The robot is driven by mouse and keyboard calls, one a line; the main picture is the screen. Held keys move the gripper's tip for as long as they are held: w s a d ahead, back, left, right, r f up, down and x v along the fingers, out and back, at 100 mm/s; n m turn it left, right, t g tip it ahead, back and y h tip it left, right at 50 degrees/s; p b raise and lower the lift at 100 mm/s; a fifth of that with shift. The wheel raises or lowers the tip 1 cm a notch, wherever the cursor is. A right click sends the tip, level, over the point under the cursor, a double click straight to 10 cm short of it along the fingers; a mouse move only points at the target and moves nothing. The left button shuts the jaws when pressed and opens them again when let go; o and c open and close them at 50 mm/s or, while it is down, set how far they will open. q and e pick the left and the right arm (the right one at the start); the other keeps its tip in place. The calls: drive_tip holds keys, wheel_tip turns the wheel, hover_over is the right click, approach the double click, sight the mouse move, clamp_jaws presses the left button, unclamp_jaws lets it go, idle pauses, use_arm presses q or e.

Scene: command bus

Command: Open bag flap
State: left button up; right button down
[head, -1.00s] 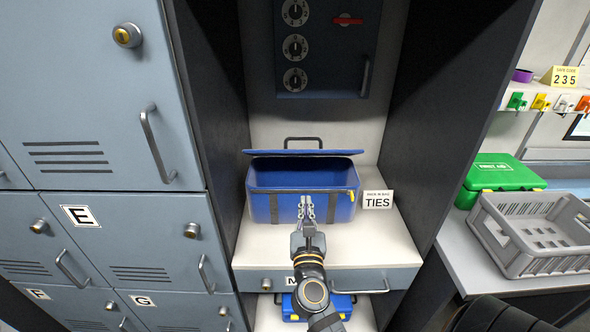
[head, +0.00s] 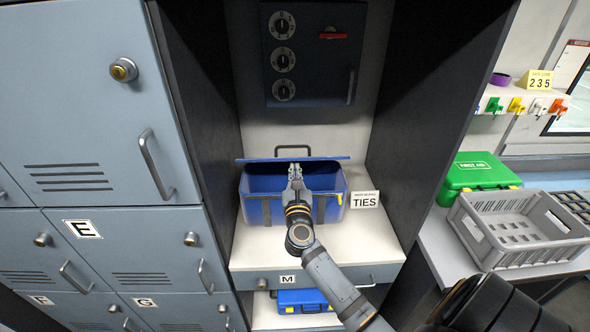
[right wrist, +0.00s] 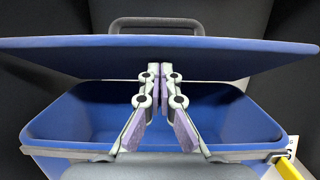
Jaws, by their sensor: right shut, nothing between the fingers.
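The blue bag (head: 262,208) stands on the white shelf in the locker bay. Its blue flap (head: 258,159) is raised and tilted over the back of the opening, with a dark handle behind it. My right gripper (head: 295,168) is shut and empty, over the bag's opening with its tips near the flap. In the right wrist view the fingertips (right wrist: 154,70) meet in front of the flap (right wrist: 230,58), seemingly at its underside; I cannot tell whether they touch. Below it the bag's open interior (right wrist: 90,115) shows. My left gripper is not in view.
Dark side walls bound the bay. A second blue case (head: 303,299) lies below the shelf. A green first aid box (head: 480,172) and a grey crate (head: 520,253) sit on the right counter.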

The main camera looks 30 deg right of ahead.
sight(295, 160)
drive_tip(key=shift+r, duration=0.1)
drive_tip(key=r+p, duration=0.1)
drive_tip(key=w+r+p, duration=0.1)
drive_tip(key=r, duration=0.1)
drive_tip(key=w+d+r+p, duration=0.1)
drive_tip(key=shift+d+r+p, duration=0.1)
drive_tip(key=shift+r+p, duration=0.05)
drive_tip(key=shift+p, duration=0.2)
drive_tip(key=w+d+r+p, duration=0.1)
drive_tip(key=w+d+r, duration=0.1)
drive_tip(key=w+r, duration=0.1)
drive_tip(key=shift+p, duration=0.4)
drive_tip(key=shift+r+x, duration=0.2)
drive_tip(key=shift+x, duration=1.1)
